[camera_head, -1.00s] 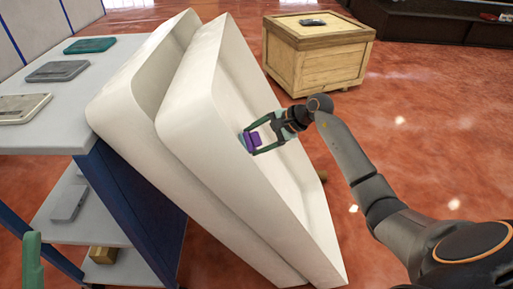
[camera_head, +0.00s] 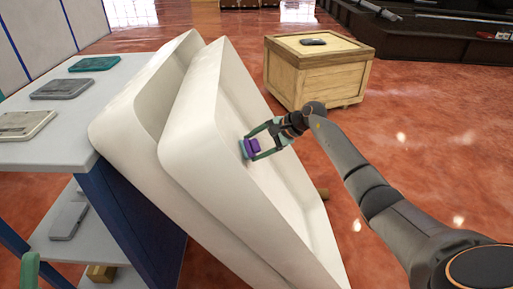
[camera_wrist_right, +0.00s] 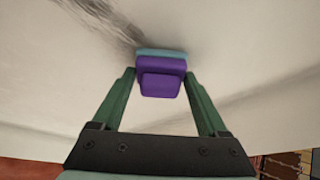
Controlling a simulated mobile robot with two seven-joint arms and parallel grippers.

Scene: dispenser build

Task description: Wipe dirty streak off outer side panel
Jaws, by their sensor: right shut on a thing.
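Two white panels lean, tilted, against the shelf; the front one (camera_head: 195,120) has a raised rim. My right gripper (camera_head: 258,144) is shut on a purple-and-teal scrubber (camera_head: 250,148), holding it at the front panel's recessed face. In the right wrist view, the scrubber's purple handle (camera_wrist_right: 160,77) sits between the green fingers, and its teal pad appears to touch the white surface. A dark grey streak (camera_wrist_right: 105,20) runs from the upper left down to the pad. Only a green tip of my left gripper (camera_head: 29,270) shows at the lower left; its opening is hidden.
A grey shelf unit (camera_head: 125,146) with blue sides stands at left, holding several flat cases on top. A wooden crate (camera_head: 318,75) with a dark object on it stands behind the panels. The red floor (camera_head: 425,130) at right is clear apart from my arm.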

